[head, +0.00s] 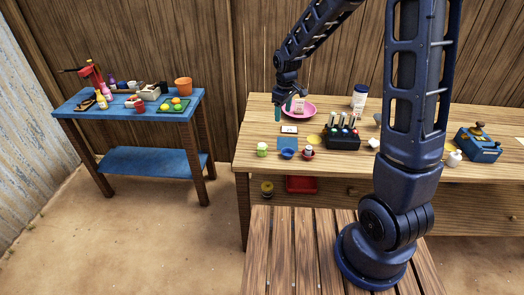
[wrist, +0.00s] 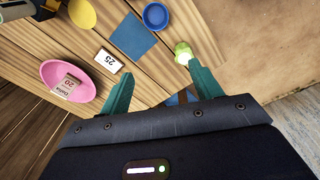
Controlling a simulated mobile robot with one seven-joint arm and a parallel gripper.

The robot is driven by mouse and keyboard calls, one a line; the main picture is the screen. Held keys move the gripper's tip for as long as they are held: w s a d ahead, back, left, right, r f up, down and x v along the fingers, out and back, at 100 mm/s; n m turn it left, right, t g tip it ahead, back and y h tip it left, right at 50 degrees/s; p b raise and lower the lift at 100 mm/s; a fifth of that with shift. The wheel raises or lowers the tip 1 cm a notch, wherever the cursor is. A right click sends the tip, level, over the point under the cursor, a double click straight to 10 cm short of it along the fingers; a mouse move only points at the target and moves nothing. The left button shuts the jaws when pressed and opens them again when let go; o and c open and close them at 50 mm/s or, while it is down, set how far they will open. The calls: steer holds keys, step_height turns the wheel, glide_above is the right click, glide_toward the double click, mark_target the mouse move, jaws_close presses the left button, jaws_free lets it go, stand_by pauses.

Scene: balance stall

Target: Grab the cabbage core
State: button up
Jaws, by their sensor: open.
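The cabbage core, seemingly the small pale green, rounded thing (head: 262,149), stands near the front left of the wooden table in the head view. In the wrist view this green thing (wrist: 182,49) shows just beyond the tip of the right finger. My gripper (head: 287,108) is above the table's left part, farther back than the green thing. Its two teal fingers are spread with nothing between them in the wrist view (wrist: 159,72). The green thing appears apart from the fingers, but the finger tip partly covers its lower edge.
A pink plate (head: 313,111) with a price card lies near the gripper. A blue square (head: 287,143), a blue bowl (head: 287,154) and a white card marked 25 (wrist: 109,61) are nearby. A black rack (head: 342,139) stands to the right. A blue table (head: 130,120) stands apart at left.

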mark_target(263, 145)
steer(key=a+f+n, duration=0.1)
steer(key=a+f, duration=0.1)
steer(key=f, duration=0.1)
steer(key=a+f+n, duration=0.1)
steer(key=a+f, duration=0.5)
steer(key=shift+w+f+n+g, duration=0.15)
steer(key=shift+n+g, duration=0.25)
step_height(263, 145, down, 6)
steer(key=shift+r, duration=0.25)
steer(key=shift+s+d+f, duration=0.1)
steer(key=shift+f, duration=1.25)
steer(key=shift+s+d+f, duration=0.1)
steer(key=shift+f, duration=1.2)
steer(key=shift+c, duration=0.4)
steer(key=c, duration=1)
